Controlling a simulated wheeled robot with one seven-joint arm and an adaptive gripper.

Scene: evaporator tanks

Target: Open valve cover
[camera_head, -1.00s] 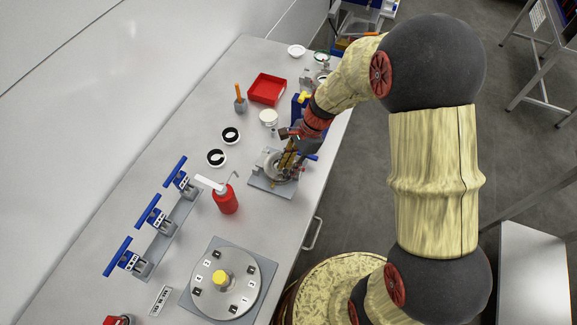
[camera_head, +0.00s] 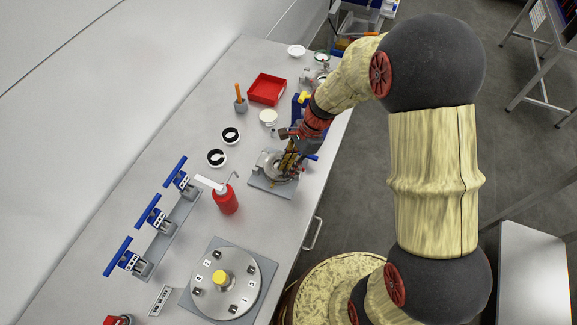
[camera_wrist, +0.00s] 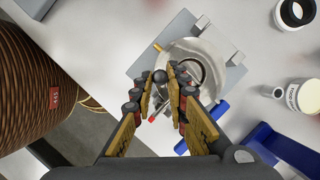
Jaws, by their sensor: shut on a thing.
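The valve unit is a round metal body (camera_wrist: 208,55) on a grey plate (camera_wrist: 146,68), seen from above in the wrist view. In the head view its metal body (camera_head: 272,167) is partly hidden by my gripper (camera_head: 289,163). In the wrist view my gripper (camera_wrist: 162,92) has its two fingers close around a slim part with a dark round knob (camera_wrist: 160,76) at the valve's near left side. The fingers hide most of the held part. A small red tip (camera_wrist: 153,118) shows between the fingers. I cannot tell whether the cover is raised.
A red squeeze bottle (camera_head: 226,200) stands left of the valve. A numbered disc with a yellow knob (camera_head: 220,277) lies nearer me. Blue-handled clamps (camera_head: 153,214) line the left side. A red tray (camera_head: 267,89) and a blue part (camera_wrist: 280,146) are nearby.

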